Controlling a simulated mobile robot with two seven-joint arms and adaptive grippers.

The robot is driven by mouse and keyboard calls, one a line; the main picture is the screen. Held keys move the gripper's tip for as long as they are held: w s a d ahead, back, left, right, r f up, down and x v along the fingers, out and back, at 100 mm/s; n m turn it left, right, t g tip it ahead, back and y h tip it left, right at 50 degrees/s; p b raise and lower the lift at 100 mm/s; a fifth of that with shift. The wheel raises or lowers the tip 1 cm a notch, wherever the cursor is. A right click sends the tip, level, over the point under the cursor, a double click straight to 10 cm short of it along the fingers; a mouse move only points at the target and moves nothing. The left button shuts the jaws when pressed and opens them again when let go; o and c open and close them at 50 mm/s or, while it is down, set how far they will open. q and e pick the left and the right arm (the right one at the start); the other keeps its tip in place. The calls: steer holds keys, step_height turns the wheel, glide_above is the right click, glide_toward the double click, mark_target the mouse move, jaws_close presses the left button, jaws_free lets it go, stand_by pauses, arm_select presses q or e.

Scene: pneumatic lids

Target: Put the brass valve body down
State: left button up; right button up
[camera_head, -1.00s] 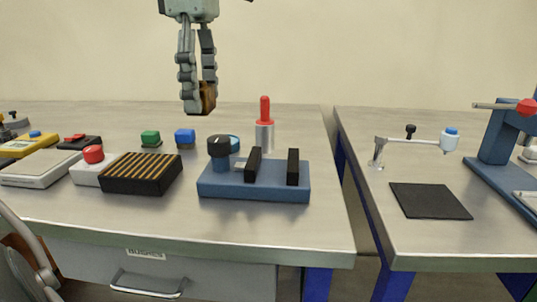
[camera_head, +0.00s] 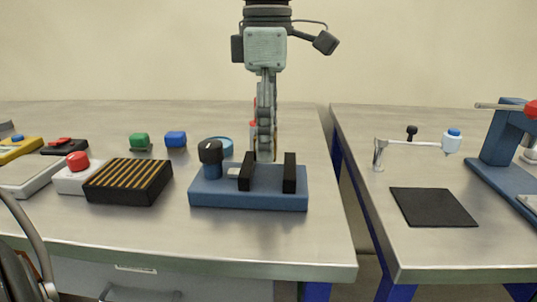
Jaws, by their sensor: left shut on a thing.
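My left gripper (camera_head: 265,152) hangs straight down over the blue vise-like fixture (camera_head: 248,200), its fingertips between the two upright black jaws. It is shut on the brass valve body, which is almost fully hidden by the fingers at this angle. I cannot tell whether the valve body touches the fixture. The fixture has a black knob (camera_head: 210,152) at its left end. My right gripper is not in view.
A black block with brass-coloured stripes (camera_head: 128,180) and a red-button box (camera_head: 78,172) stand left of the fixture. Green (camera_head: 139,140) and blue (camera_head: 175,139) buttons are behind. A red-topped tool is mostly hidden behind my gripper. The front strip of the table is clear.

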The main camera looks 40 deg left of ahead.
arm_select(q)
step_height(320, 180, down, 3)
steer(key=shift+f, duration=0.1)
steer(key=shift+w+f, duration=0.1)
steer(key=shift+f, duration=0.25)
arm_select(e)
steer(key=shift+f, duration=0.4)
arm_select(q)
steer(key=shift+f, duration=0.15)
steer(key=o, duration=1.5)
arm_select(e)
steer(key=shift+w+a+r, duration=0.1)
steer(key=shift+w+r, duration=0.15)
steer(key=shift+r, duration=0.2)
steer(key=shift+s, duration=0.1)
